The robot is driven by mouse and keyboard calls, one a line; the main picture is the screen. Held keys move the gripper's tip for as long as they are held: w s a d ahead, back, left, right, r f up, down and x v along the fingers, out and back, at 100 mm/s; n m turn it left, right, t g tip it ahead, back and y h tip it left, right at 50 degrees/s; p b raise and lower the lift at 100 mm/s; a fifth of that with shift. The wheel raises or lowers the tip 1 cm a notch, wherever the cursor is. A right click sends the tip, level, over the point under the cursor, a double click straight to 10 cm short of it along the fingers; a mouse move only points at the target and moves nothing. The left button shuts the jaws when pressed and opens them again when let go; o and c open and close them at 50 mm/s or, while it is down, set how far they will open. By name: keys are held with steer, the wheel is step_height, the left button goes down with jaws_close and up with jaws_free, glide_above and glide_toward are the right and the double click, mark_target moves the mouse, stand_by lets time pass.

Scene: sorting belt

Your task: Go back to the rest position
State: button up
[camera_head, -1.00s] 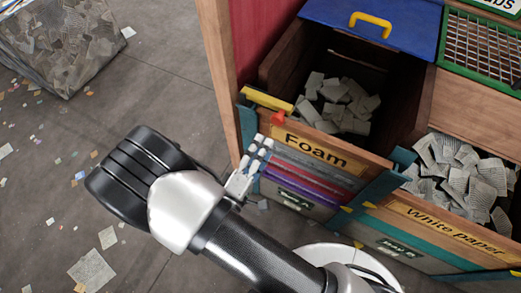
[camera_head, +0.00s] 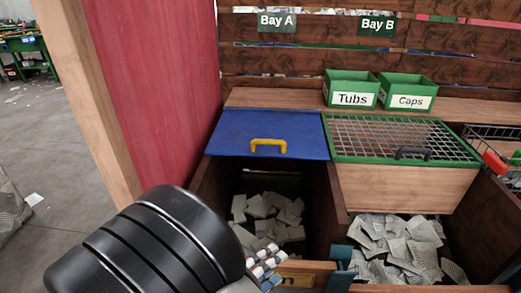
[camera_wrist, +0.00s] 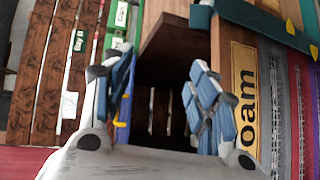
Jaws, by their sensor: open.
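My gripper (camera_head: 268,268) shows at the bottom of the head view, its fingertips near the front edge of the left bin. In the wrist view my gripper (camera_wrist: 162,98) has its two blue-padded fingers spread apart with nothing between them. Beyond them is the dark inside of a wooden bin. The Foam sign (camera_wrist: 245,92) on that bin's front is partly hidden by the right finger. In the head view my black arm joint covers the lower left and hides part of the bin's front.
The right bin holds white paper (camera_head: 400,245) below a green mesh lid (camera_head: 400,138). Tubs (camera_head: 352,90) and Caps (camera_head: 407,93) boxes stand behind. A red panel (camera_head: 160,80) rises at left.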

steer(key=s+d+r+m+g+y, duration=0.25)
steer(key=s+d+g, duration=0.2)
steer(key=d, duration=0.25)
steer(key=s+d+r+m+g+y, duration=0.1)
steer(key=s+d+r+m+g, duration=0.25)
steer(key=d+g, duration=0.3)
steer(key=s+a+r+m+t+y, duration=0.1)
steer(key=s+r+m+t+y, duration=0.2)
steer(key=y, duration=0.5)
steer(key=shift+s+r+t, duration=0.85)
steer(key=shift+r+t, duration=0.25)
steer(key=shift+r, duration=0.8)
